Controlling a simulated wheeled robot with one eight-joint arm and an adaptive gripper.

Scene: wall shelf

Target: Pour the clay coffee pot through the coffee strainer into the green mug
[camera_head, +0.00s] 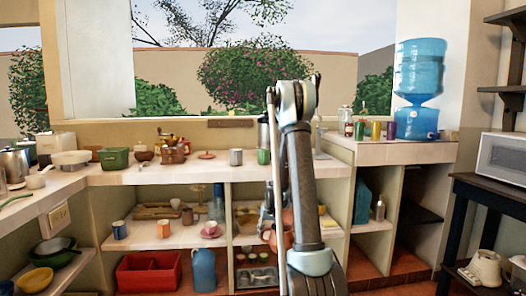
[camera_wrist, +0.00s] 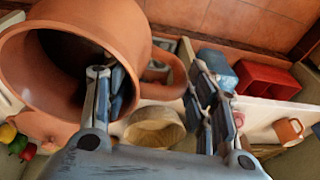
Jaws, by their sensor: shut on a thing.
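The clay coffee pot (camera_wrist: 105,25) fills the upper left of the wrist view, tilted with its wide mouth towards the camera and its handle (camera_wrist: 165,80) on the right. My gripper (camera_wrist: 155,95) is shut on the pot. One finger overlaps the mouth and the other is right of the handle; the exact contact is hidden. In the head view the pot (camera_head: 286,238) shows partly behind my arm, at the lower shelf. A green mug (camera_head: 263,157) stands on the counter, left of my arm. I cannot clearly make out the coffee strainer; a thin stand (camera_head: 321,154) is right of my arm.
The lower shelf bears a pink cup and saucer (camera_head: 211,229), an orange mug (camera_head: 119,230) and a blue mug (camera_head: 164,228). A red crate (camera_head: 149,279) and a blue jug (camera_head: 203,270) stand below. A grey mug (camera_head: 236,157) is left of the green one. Shelf uprights and the counter edge surround my gripper.

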